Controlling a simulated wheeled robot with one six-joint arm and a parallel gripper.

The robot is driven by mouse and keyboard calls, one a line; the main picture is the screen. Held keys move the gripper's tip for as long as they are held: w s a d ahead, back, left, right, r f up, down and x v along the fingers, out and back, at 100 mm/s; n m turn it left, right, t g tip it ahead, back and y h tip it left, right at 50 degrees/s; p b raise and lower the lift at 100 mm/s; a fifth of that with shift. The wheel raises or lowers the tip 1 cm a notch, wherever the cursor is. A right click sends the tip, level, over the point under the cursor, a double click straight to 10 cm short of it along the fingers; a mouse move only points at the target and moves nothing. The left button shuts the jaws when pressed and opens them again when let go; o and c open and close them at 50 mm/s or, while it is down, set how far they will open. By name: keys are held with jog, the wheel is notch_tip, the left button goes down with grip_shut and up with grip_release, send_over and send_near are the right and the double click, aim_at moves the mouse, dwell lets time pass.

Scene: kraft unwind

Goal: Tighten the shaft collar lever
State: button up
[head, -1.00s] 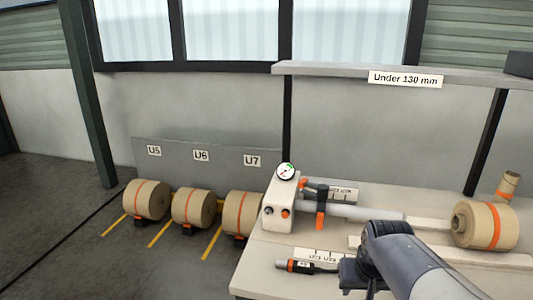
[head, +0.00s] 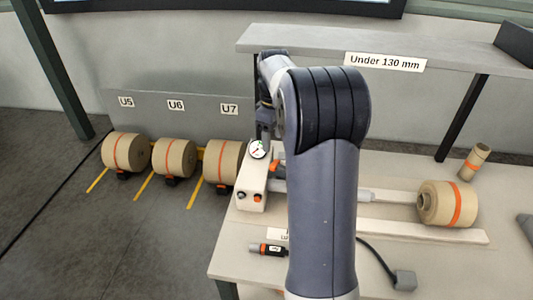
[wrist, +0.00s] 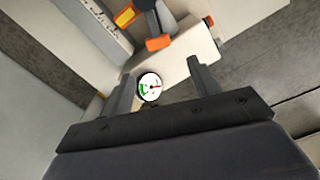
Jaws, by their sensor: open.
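The shaft (head: 370,195) runs from the white machine box (head: 252,190) to a kraft roll (head: 447,204) on the bench. My arm hides the middle of the shaft and the collar with its orange lever in the head view. In the wrist view, an orange piece (wrist: 160,43) and a yellow-orange piece (wrist: 125,17) show beside a dark part beyond the fingers; I cannot tell which is the lever. My gripper (wrist: 162,65) is open and empty above the box. The round gauge (wrist: 150,87) shows between its fingers, and also in the head view (head: 258,149).
A black-and-orange hand tool (head: 268,249) lies at the bench's front left. A grey block (head: 404,280) with a cable lies at the front. A small core (head: 475,161) stands behind the roll. A shelf (head: 400,57) overhangs the back. Several rolls (head: 125,153) stand on the floor at left.

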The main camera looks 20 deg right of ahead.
aim_at(273, 162)
notch_tip(273, 162, down, 9)
jog(key=shift+r+p, duration=0.1)
jog(key=shift+p, duration=0.3)
jog(key=shift+c, duration=0.5)
grip_shut()
